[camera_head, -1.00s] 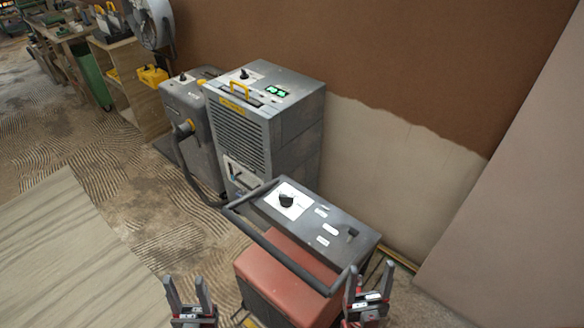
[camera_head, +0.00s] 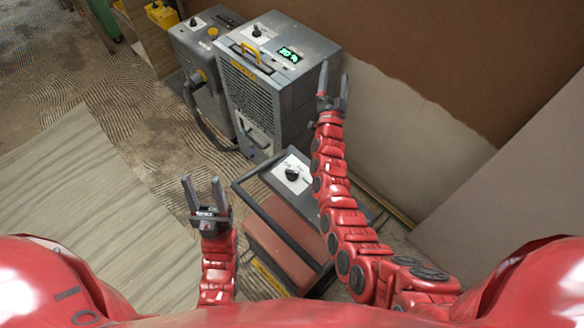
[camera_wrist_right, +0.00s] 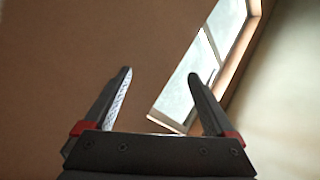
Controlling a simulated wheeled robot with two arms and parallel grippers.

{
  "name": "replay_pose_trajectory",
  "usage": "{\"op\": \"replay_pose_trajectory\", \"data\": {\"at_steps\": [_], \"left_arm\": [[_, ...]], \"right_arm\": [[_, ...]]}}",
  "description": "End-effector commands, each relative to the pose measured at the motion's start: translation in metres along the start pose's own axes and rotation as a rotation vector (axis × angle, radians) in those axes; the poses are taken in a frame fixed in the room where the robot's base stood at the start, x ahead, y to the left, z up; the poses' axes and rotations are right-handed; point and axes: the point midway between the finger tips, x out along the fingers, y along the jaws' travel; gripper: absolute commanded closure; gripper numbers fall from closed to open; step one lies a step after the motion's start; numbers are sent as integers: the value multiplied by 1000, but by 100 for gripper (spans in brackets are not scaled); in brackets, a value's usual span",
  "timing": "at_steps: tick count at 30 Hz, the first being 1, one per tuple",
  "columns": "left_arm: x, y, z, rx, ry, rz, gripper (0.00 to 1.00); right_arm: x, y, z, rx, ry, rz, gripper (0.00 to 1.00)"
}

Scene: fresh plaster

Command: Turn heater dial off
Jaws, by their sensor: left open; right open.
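The low red and dark grey machine (camera_head: 284,240), which looks like the heater, stands in front of me with a tubular handle frame. Its black dial (camera_head: 291,174) sits on a white plate on the dark top panel. My right arm covers the right part of that panel. My right gripper (camera_head: 334,72) is open and empty, raised beyond the dial, beside the grey dehumidifier in the picture. In the right wrist view its fingers (camera_wrist_right: 160,75) frame only brown wall and a window-like pane. My left gripper (camera_head: 201,182) is open and empty, left of the machine and apart from the dial.
The tall grey dehumidifier (camera_head: 262,95) has a yellow handle, a green display and its own dial (camera_head: 256,30). A smaller grey unit (camera_head: 205,75) with a hose stands left of it. The wall (camera_head: 425,150) is close on the right. The floor at left is open.

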Motion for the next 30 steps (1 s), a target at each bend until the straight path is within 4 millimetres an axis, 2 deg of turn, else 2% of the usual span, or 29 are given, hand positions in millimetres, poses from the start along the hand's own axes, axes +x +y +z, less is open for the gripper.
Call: {"op": "replay_pose_trajectory", "data": {"at_steps": [1, 3, 6, 9, 11, 13, 15, 17, 18, 22, 24, 27, 30], "left_arm": [[0, 0, 0, 0, 0, 0, 50], [0, 0, 0, 0, 0, 0, 50], [0, 0, 0, 0, 0, 0, 50], [0, 0, 0, 0, 0, 0, 50], [0, 0, 0, 0, 0, 0, 50], [0, 0, 0, 0, 0, 0, 50], [0, 0, 0, 0, 0, 0, 50], [0, 0, 0, 0, 0, 0, 50], [0, 0, 0, 0, 0, 0, 50], [0, 0, 0, 0, 0, 0, 50], [0, 0, 0, 0, 0, 0, 50], [0, 0, 0, 0, 0, 0, 50], [0, 0, 0, 0, 0, 0, 50]], "right_arm": [[27, -22, 25, 66, -102, 1, 10], [47, -53, 68, 149, -278, 9, 10], [56, -106, 121, 228, -539, 10, 10], [40, -154, 162, 247, -808, 22, 10], [18, -176, 181, 229, -969, 41, 10], [-14, -188, 195, 176, -1152, 85, 10], [-50, -187, 198, 97, -1317, 153, 10], [-83, -174, 193, 10, -1443, 235, 10], [-102, -162, 186, -47, -1511, 296, 10], [-154, -113, 147, -231, -1663, 518, 10], [-171, -91, 124, -306, -1702, 623, 10], [-187, -69, 98, -379, -1730, 733, 10], [-194, -59, 87, -408, -1739, 787, 10]]}}
